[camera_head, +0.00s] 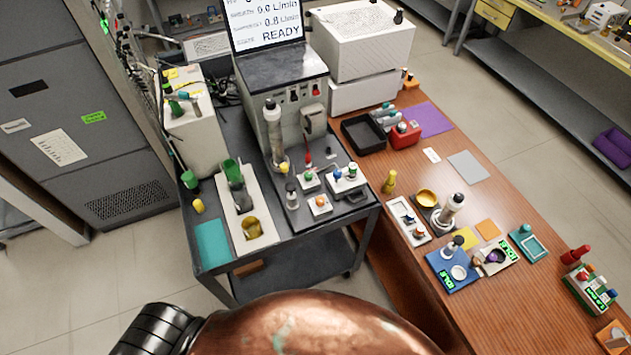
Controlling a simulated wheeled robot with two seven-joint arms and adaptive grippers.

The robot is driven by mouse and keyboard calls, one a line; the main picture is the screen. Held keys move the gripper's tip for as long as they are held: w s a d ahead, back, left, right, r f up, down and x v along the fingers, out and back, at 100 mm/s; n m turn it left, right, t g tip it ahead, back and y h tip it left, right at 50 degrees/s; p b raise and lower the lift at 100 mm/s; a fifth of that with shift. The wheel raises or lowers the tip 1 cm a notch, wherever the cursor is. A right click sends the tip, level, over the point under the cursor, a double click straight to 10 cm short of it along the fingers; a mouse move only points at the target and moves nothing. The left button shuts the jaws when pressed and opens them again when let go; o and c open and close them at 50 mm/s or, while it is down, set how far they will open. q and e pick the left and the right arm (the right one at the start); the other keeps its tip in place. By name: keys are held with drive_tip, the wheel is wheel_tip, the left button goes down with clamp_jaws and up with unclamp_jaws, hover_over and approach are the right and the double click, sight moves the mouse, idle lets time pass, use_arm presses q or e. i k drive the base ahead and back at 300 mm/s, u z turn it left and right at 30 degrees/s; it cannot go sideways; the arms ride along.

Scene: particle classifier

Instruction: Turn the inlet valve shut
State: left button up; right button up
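No part is plainly labelled as the inlet valve, so I cannot tell for sure which one it is. A grey machine (285,108) with a lit screen (266,25) reading READY stands on a dark cart. A fitting with a teal and green handle (184,98) sits on the white box at left. Neither gripper is in view.
The dark cart (310,224) stands left of a wooden table (480,320) holding trays and small parts. A clear vertical tube (274,135) rises before the machine. A black tray (362,135) lies on the table near white boxes (365,45). Grey cabinets stand at left.

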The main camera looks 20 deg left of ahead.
sight(308, 175)
drive_tip(key=k, duration=0.55)
drive_tip(key=u, duration=1.4)
drive_tip(key=i, duration=0.5)
drive_tip(key=z, duration=0.05)
